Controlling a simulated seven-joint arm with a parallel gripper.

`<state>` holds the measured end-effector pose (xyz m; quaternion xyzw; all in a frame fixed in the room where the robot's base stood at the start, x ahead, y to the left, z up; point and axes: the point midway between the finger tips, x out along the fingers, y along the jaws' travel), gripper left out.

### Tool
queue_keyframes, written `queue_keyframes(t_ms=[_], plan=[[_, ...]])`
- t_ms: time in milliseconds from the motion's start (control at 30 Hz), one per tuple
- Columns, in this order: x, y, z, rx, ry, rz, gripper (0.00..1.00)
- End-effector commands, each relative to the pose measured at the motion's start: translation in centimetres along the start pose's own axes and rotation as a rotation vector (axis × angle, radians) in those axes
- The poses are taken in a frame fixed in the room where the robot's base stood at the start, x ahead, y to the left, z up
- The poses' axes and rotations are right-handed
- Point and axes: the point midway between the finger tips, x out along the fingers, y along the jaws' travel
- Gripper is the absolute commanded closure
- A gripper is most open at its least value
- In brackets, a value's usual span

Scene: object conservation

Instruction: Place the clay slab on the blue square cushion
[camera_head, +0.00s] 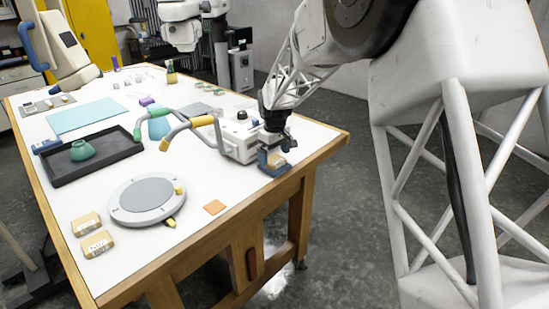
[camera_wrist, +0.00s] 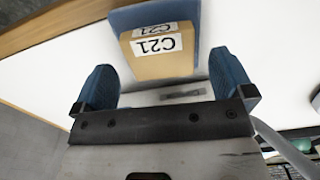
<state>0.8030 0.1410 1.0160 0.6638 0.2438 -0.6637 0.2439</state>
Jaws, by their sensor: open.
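The clay slab, a tan block with white C21 labels (camera_wrist: 165,62), lies on the blue square cushion (camera_wrist: 124,18) in the wrist view. In the head view the slab (camera_head: 277,160) and cushion (camera_head: 284,171) are at the table's near right corner, partly hidden by my gripper (camera_head: 275,148). My gripper (camera_wrist: 164,80) is open, its two blue fingers on either side of the slab, with visible gaps between them and it. Whether the slab is fully flat on the cushion I cannot tell.
A white machine (camera_head: 240,138) with curved handles stands just left of the cushion. Two more tan labelled blocks (camera_head: 86,223), a grey turntable (camera_head: 125,214), an orange tile (camera_head: 214,207) and a dark tray (camera_head: 52,175) are further left. The table's wooden edge (camera_head: 325,152) is close on the right.

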Motion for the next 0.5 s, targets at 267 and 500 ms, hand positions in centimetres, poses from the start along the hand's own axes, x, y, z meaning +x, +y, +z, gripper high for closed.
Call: queue_keyframes(t_ms=[267,500], plan=[[-4.4,0.0,0.0,0.0,0.002,0.001,0.01],[-8.0,0.0,0.0,0.0,0.001,0.001,0.01]])
